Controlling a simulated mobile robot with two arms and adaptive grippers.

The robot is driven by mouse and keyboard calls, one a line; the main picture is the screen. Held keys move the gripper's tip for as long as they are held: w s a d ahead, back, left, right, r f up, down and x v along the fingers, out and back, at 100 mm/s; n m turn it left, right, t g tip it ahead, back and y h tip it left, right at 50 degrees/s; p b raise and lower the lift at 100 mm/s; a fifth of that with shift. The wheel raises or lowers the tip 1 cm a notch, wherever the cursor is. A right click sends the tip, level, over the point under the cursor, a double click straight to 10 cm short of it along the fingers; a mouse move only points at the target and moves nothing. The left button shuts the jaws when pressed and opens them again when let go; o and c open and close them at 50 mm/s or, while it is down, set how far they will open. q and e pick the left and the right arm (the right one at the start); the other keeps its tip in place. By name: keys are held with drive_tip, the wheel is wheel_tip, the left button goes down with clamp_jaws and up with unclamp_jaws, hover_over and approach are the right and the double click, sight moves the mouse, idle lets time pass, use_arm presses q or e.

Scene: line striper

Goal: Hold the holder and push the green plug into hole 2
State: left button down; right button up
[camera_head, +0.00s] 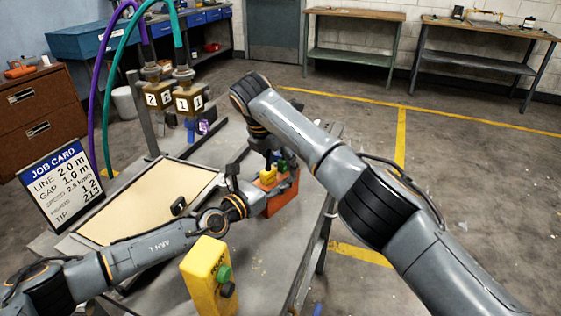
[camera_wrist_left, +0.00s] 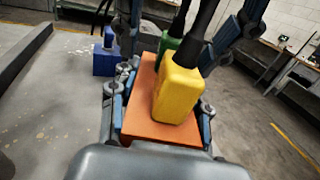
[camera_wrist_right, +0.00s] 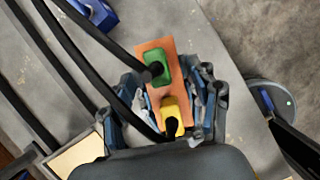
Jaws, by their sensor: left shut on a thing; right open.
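The orange holder (camera_head: 284,197) is near the table's right edge. My left gripper (camera_wrist_left: 160,105) is shut on it, one finger on each side, also seen in the head view (camera_head: 256,200). A yellow plug (camera_wrist_left: 178,92) and a green plug (camera_wrist_left: 170,46) with dark stems are at the holder's top; they also show in the right wrist view as green (camera_wrist_right: 158,68) and yellow (camera_wrist_right: 172,116). My right gripper (camera_wrist_right: 168,88) is open above the holder, its fingers on either side of the plugs. Hole numbers are not visible, and I cannot tell how deep the green plug sits.
A blue block (camera_wrist_left: 104,62) stands on the table beside the holder. A yellow box with green and black buttons (camera_head: 208,278) is at the front. A beige board (camera_head: 150,205) and job card (camera_head: 62,185) are at left. Numbered fittings with hoses (camera_head: 188,98) stand behind.

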drive_tip(key=shift+v, duration=3.5)
use_arm(q)
drive_tip(key=c, duration=0.6)
unclamp_jaws()
drive_tip(key=shift+o, duration=0.2)
